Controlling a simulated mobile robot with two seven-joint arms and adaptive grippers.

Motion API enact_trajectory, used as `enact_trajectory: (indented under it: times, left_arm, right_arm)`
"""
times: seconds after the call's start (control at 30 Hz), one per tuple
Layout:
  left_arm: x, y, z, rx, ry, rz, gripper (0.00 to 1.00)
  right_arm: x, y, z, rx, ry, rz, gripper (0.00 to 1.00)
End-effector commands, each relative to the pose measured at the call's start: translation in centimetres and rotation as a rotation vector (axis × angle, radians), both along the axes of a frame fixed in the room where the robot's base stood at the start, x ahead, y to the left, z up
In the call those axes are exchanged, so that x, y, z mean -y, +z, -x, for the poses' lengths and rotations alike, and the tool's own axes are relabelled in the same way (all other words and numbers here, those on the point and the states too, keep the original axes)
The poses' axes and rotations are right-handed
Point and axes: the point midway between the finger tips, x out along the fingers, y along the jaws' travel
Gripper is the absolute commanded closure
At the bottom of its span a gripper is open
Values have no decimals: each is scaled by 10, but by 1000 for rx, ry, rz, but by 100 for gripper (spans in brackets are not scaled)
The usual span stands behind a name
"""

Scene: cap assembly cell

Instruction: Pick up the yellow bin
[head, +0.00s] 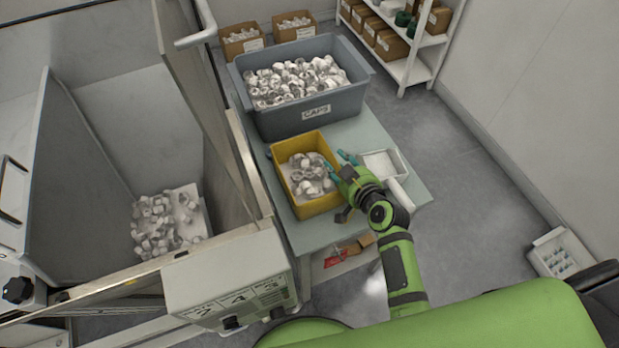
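The yellow bin (301,210) stands on the pale green table, in front of the grey CAPS bin. It holds several white caps (308,174). My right gripper (338,162) is at the bin's right wall, with its two teal fingertips apart. One fingertip appears over the inner side of the rim and the other over the outer side. I cannot tell whether either touches the wall. The gripper hides part of the right rim. My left gripper is not in view.
The large grey CAPS bin (277,122), full of white caps, stands behind. A small white tray (404,168) sits close right of my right gripper. An open machine enclosure (112,262) with caps inside is at left. A shelf (413,70) stands at back right.

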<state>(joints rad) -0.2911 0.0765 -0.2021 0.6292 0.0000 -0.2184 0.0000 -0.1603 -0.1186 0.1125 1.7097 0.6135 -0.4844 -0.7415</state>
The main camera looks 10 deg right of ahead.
Motion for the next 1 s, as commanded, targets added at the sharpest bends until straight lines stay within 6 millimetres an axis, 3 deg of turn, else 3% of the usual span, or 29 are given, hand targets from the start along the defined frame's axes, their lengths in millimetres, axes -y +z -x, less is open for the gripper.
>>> enact_trajectory:
  times: [0.1,0.13,0.2,0.23,0.73,1.0]
  left_arm:
    - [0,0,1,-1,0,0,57]
    - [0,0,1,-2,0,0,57]
    - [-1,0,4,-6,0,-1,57]
    - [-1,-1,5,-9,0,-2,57]
    - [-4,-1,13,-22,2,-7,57]
    - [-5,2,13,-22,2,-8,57]
  right_arm:
    - [0,0,0,0,0,0,63]
    - [0,0,0,0,0,0,67]
    - [0,0,0,0,0,0,95]
    - [0,0,0,0,0,0,100]
    - [0,5,0,4,-1,1,100]
    - [0,42,-1,9,-1,0,100]
